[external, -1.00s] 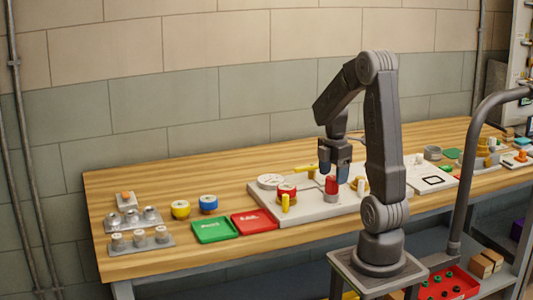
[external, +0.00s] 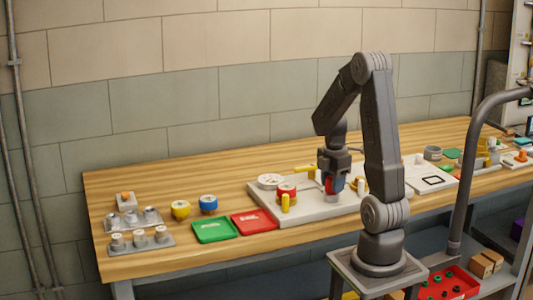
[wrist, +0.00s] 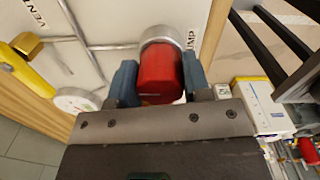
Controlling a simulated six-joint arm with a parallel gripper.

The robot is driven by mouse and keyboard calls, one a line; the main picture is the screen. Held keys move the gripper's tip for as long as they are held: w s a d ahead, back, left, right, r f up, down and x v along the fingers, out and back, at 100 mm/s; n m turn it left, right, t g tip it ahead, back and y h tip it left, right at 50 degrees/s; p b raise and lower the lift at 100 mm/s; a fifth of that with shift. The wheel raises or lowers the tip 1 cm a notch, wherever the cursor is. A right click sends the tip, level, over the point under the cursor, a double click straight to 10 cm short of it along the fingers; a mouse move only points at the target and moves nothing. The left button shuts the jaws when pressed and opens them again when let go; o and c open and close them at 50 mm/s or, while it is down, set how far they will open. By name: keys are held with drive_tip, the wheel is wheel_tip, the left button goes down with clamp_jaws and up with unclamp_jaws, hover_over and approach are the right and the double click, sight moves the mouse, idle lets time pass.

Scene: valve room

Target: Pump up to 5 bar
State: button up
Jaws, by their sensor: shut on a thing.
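A red pump knob (external: 328,184) stands on a pale valve board (external: 318,212) on the bench. In the wrist view the red knob (wrist: 158,75) rises from a grey collar beside lettering that seems to read PUMP. My gripper (external: 333,182) is down at the knob. Its blue fingers (wrist: 159,78) are on both sides of the red knob, shut on it. A round white gauge (external: 270,181) lies on the board left of my gripper; it also shows in the wrist view (wrist: 75,102). Its reading is too small to tell.
A red-and-yellow valve (external: 287,192) and a yellow handle (external: 304,168) are close left of my gripper. Red (external: 254,223) and green (external: 214,230) trays lie further left. A white panel (external: 428,180) lies to the right. The bench's front edge is close to the board.

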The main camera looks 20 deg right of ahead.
drive_tip(key=shift+c, duration=0.8)
